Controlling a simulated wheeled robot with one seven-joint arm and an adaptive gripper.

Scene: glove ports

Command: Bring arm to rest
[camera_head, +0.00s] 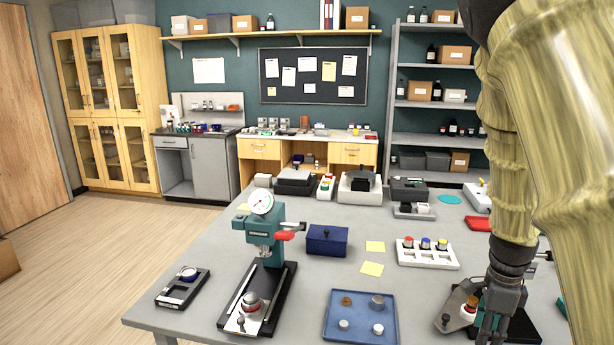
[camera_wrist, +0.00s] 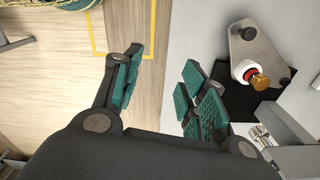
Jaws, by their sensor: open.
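My arm, in a yellowish ribbed sleeve, fills the right side of the head view. My gripper (camera_head: 490,338) points down at the bottom right, at the near edge of the grey table (camera_head: 270,190). In the wrist view my gripper (camera_wrist: 160,75) is open, its two teal-padded fingers apart with nothing between them. The right finger is beside a metal bracket (camera_wrist: 262,55) that holds a white, red and amber piece (camera_wrist: 252,75).
A blue box (camera_head: 327,241) stands mid-table. Open wooden floor (camera_head: 120,260) lies left of the table.

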